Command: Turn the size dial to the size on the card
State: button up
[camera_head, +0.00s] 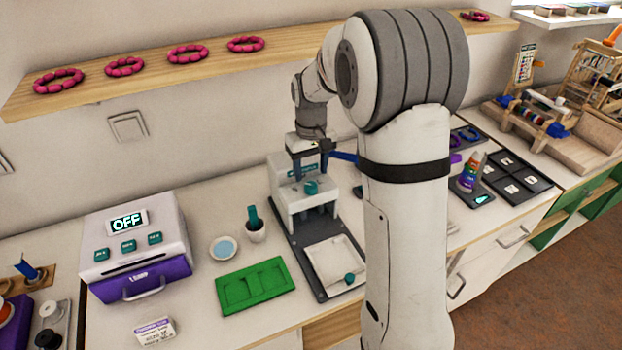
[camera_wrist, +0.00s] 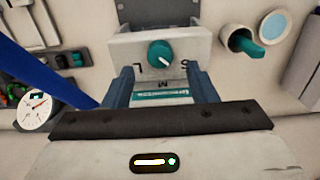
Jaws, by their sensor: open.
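The size dial (camera_head: 311,187) is a teal knob on the front of a white press. In the wrist view the dial (camera_wrist: 160,53) has a white pointer aimed down and right, roughly between the letters M and S; L is at the left. My gripper (camera_head: 310,168) is open above and in front of the press head. In the wrist view its two dark blue fingers (camera_wrist: 158,78) straddle the press face, with the dial just beyond their tips, apart from them. A small white card (camera_head: 155,331) with a purple header lies at the front left; its print is too small to read.
A white and purple machine (camera_head: 140,250) reading OFF stands left. A green tray (camera_head: 235,297), a blue-topped dish (camera_head: 223,248) and a cup (camera_head: 255,232) lie between it and the press. A shelf (camera_head: 200,65) with pink bead rings runs above. Black trays (camera_head: 517,188) are at right.

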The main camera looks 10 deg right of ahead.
aim_at(311, 185)
jog(key=shift+f, duration=2.35)
jog(key=shift+c, duration=0.2)
jog(key=c, duration=0.9)
jog(key=shift+c, duration=0.2)
